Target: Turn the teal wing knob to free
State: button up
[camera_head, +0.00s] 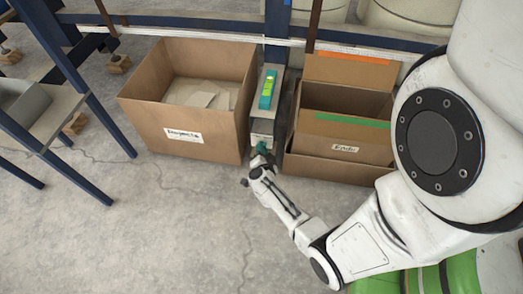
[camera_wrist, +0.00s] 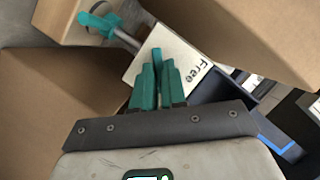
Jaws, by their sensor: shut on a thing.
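The teal wing knob (camera_wrist: 157,57) sits at the white plate (camera_wrist: 180,48) marked "Free" in the wrist view. My gripper (camera_wrist: 158,78), with teal fingers, is shut on the knob, one finger on each side; the fingers hide most of it. The knob's exact angle is hard to tell. In the head view my gripper (camera_head: 262,157) reaches the front lower end of a narrow grey unit (camera_head: 263,127), where the knob is too small to make out from the fingers. A second teal piece (camera_wrist: 98,22) on a grey shaft shows at the upper left of the wrist view.
An open cardboard box (camera_head: 196,143) with papers stands left of the unit, and another box (camera_head: 343,149) stands close on its right. A teal and yellow-green piece (camera_head: 267,89) lies on the unit's top.

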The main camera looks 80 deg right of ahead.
grip_shut()
jog(key=shift+r+p, duration=0.1)
jog(key=shift+p, duration=0.25)
jog(key=shift+w+a+f+n+g+h+p, duration=0.1)
jog(key=shift+w+n+g+p, duration=0.2)
jog(key=shift+n+g, duration=1.45)
jog(key=shift+w+d+f+n+g+h+p, duration=0.15)
jog(key=shift+n+g+p, duration=0.25)
jog(key=shift+n+g, duration=1.3)
jog(key=shift+w+a+r+n+g+h+p, duration=0.1)
jog(key=shift+w+a+n+g+p, duration=0.45)
jog(key=shift+n, duration=2.1)
jog(key=shift+s+d+b, duration=0.3)
jog(key=shift+s+d, duration=0.05)
jog(key=shift+d, duration=0.1)
jog(key=o, duration=0.6)
grip_release()
jog(key=shift+g, duration=0.3)
